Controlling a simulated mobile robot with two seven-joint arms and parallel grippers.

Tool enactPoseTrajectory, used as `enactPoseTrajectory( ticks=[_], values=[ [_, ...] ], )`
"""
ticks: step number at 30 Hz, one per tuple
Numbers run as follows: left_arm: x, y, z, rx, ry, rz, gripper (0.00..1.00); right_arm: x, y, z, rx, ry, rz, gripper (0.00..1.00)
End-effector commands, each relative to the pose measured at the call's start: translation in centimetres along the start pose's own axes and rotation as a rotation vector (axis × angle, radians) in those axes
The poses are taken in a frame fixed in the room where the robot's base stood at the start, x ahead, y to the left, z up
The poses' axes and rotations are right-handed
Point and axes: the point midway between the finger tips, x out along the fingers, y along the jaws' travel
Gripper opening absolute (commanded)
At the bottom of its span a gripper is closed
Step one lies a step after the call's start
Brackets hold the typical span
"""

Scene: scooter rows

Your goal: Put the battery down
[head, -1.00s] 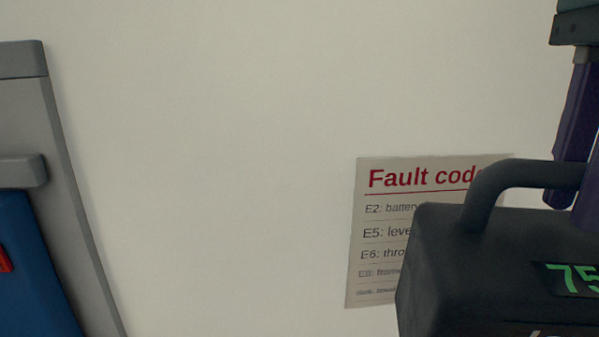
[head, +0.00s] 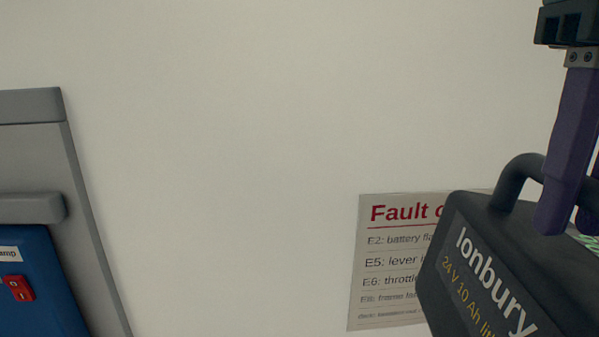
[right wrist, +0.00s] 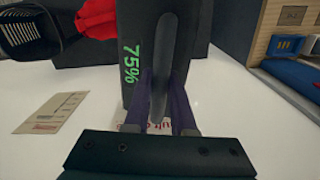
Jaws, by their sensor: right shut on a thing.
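The battery (head: 490,265) is a dark grey block with a looped handle, at the lower right of the head view. Its side reads "Ionbury 24 V 10 Ah". My right gripper (head: 570,215) has purple fingers shut on the battery's handle, and the battery hangs from it. In the right wrist view the battery (right wrist: 150,60) shows a green "75%", with the handle between the fingers of the gripper (right wrist: 163,105). The battery's underside is hidden. My left gripper is not in view.
A "Fault codes" sheet (head: 385,265) is on the pale wall behind the battery, partly covered by it. A grey frame (head: 40,160) with a blue unit (head: 35,265) and red switch stands at left. The wrist view shows a black basket (right wrist: 35,30) and red cloth (right wrist: 100,18).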

Motion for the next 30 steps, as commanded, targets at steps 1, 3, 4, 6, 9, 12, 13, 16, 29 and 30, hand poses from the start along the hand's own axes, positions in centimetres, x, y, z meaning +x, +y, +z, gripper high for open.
enactPoseTrajectory(
  ticks=[1,3,4,6,9,12,13,16,29,30],
  values=[
    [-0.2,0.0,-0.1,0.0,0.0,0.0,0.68,-0.4,-0.1,-0.1,-0.03,0.005,-0.003,0.0],
    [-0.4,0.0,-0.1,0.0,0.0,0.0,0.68,-0.5,-0.1,0.0,-0.074,0.005,-0.002,0.0],
    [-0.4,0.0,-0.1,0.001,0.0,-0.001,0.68,-0.6,-0.1,0.0,-0.093,0.005,-0.002,0.0],
    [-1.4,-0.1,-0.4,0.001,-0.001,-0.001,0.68,-1.5,-0.1,0.1,-0.088,0.004,-0.003,0.0],
    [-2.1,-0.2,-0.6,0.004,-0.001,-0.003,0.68,-2.3,-0.1,0.2,-0.086,0.003,-0.003,0.0],
    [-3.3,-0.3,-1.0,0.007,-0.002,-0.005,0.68,-3.4,-0.1,0.4,-0.085,0.001,-0.003,0.0],
    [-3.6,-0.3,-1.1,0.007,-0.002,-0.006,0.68,-3.7,-0.1,0.5,-0.085,0.001,-0.003,0.0],
    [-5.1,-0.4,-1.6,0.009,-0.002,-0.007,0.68,-5.2,-0.1,0.7,-0.086,0.0,-0.003,0.0],
    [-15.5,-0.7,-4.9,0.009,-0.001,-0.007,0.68,-15.4,-0.1,2.3,-0.088,-0.005,-0.003,0.0],
    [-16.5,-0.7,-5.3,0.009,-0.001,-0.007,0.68,-16.4,-0.1,2.4,-0.088,-0.005,-0.004,0.0]
  ],
)
